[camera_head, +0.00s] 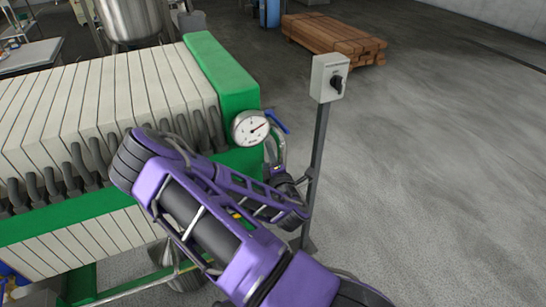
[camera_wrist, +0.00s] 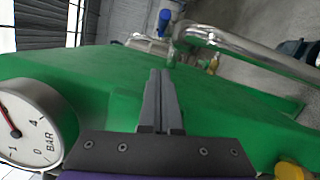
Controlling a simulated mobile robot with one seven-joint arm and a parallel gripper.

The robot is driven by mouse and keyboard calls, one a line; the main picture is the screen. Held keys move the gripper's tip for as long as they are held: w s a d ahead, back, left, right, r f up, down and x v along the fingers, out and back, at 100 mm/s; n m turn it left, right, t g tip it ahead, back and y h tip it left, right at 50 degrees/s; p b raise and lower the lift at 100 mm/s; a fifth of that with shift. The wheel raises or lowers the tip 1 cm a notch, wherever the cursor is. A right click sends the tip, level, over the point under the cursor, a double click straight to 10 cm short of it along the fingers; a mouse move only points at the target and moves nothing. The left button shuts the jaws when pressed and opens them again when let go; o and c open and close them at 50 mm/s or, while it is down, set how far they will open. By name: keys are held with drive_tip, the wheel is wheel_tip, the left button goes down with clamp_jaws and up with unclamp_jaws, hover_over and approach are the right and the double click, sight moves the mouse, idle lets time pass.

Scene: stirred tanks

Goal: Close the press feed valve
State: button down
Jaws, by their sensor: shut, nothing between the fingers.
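The filter press shows in the head view with a green end plate (camera_head: 222,75) and a pale plate stack. A round pressure gauge (camera_head: 251,128) is on its end, and a blue lever (camera_head: 277,120) shows just right of it, above a curved metal pipe (camera_head: 279,148). In the wrist view my gripper (camera_wrist: 159,72) is shut and empty, its fingers pointing over the green surface. A blue handle (camera_wrist: 165,21) is beyond the fingertips, apart from them, near a shiny pipe (camera_wrist: 245,42). In the head view my purple arm hides the gripper's surroundings; I cannot tell the lever's exact setting.
A grey switch box (camera_head: 329,78) on a post (camera_head: 318,150) stands close to the right of my arm. The gauge also shows at lower left in the wrist view (camera_wrist: 30,120). A stack of brown timber (camera_head: 333,38) lies behind. Open floor is on the right.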

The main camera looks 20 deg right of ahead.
sight(279, 123)
drive_tip(key=shift+w+d+r, duration=0.25)
drive_tip(key=shift+w+d, duration=0.85)
drive_tip(key=shift+d, duration=0.05)
drive_tip(key=shift+w+d+r, duration=0.25)
drive_tip(key=shift+w+d, duration=0.8)
drive_tip(key=shift+d, duration=0.1)
